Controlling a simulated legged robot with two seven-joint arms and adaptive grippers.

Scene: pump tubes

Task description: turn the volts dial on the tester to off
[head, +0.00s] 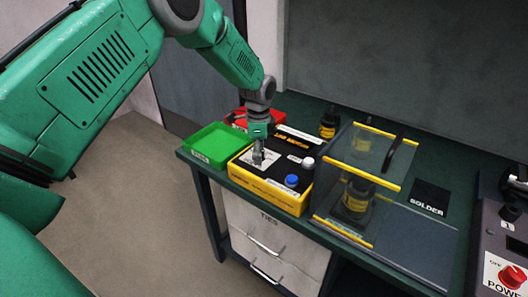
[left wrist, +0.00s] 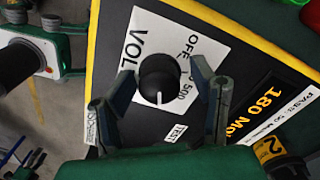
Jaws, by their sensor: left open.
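The tester (head: 270,192) is a black box with a yellow edge on the bench, and it also shows in the left wrist view (left wrist: 225,45). Its volts dial (left wrist: 158,78) is a round black knob with a white pointer line, on a white label (left wrist: 195,32) reading VOLTS, OFF, 50 and 500. The pointer line faces down in the wrist view, away from the OFF print. My left gripper (head: 259,157) reaches down over the tester. In the wrist view its open fingers (left wrist: 162,76) stand on either side of the dial; contact cannot be told. My right gripper is out of view.
A green tray (head: 213,143) lies left of the tester and a red tray (head: 238,117) behind it. A blue-capped part (head: 291,181) and a white-capped part (head: 308,162) sit at the tester's right side. A clear, yellow-edged box (head: 326,205) stands close to the right.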

